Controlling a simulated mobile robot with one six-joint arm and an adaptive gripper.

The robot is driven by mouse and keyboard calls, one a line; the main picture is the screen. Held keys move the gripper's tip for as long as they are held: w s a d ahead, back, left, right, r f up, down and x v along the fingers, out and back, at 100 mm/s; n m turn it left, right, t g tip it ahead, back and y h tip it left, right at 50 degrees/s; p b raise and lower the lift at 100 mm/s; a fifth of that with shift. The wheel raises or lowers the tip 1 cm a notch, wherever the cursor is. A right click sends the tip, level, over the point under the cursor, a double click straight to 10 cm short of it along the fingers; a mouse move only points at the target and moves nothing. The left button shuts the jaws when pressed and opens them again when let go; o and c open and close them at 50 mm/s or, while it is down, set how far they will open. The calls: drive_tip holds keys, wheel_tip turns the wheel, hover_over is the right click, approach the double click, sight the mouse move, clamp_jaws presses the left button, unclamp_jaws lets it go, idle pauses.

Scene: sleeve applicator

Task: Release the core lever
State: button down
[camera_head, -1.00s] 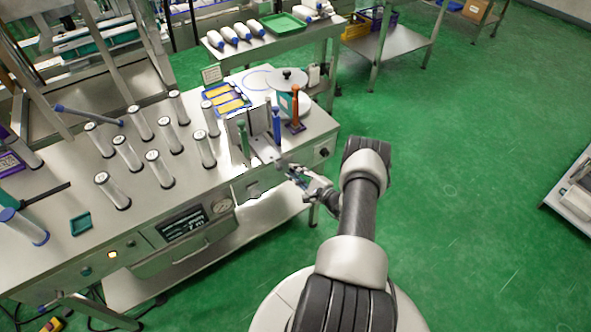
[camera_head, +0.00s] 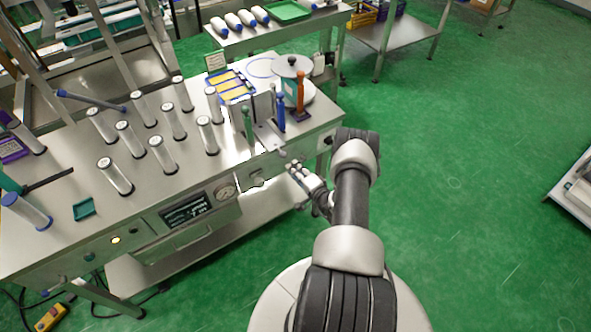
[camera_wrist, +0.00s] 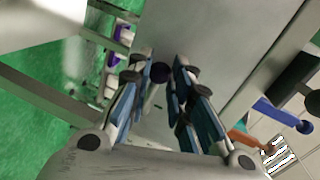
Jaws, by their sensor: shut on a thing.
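My gripper (camera_head: 300,172) is just off the front edge of the steel bench, near the bracket (camera_head: 268,135) that holds upright handles. In the wrist view, its blue-padded fingers (camera_wrist: 160,74) are closed in around a small dark round knob (camera_wrist: 160,71), which I take to be the end of the core lever. The rest of the lever is hidden or too small to make out. In the head view the knob cannot be told apart from the fingers. A pale metal face (camera_wrist: 210,35) lies behind the fingertips in the wrist view.
Green (camera_head: 247,122), blue (camera_head: 280,112) and orange (camera_head: 300,90) handles stand close beyond the gripper. Several clear tubes (camera_head: 163,154) stand on the bench (camera_head: 60,245). A gauge (camera_head: 225,188) and panel (camera_head: 186,210) are on its front. The green floor (camera_head: 460,200) at right is open.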

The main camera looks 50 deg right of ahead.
drive_tip(key=shift+d+f, duration=0.1)
drive_tip(key=shift+f, duration=0.05)
idle(0.4)
drive_tip(key=c, duration=1.4)
unclamp_jaws()
drive_tip(key=v, duration=1.2)
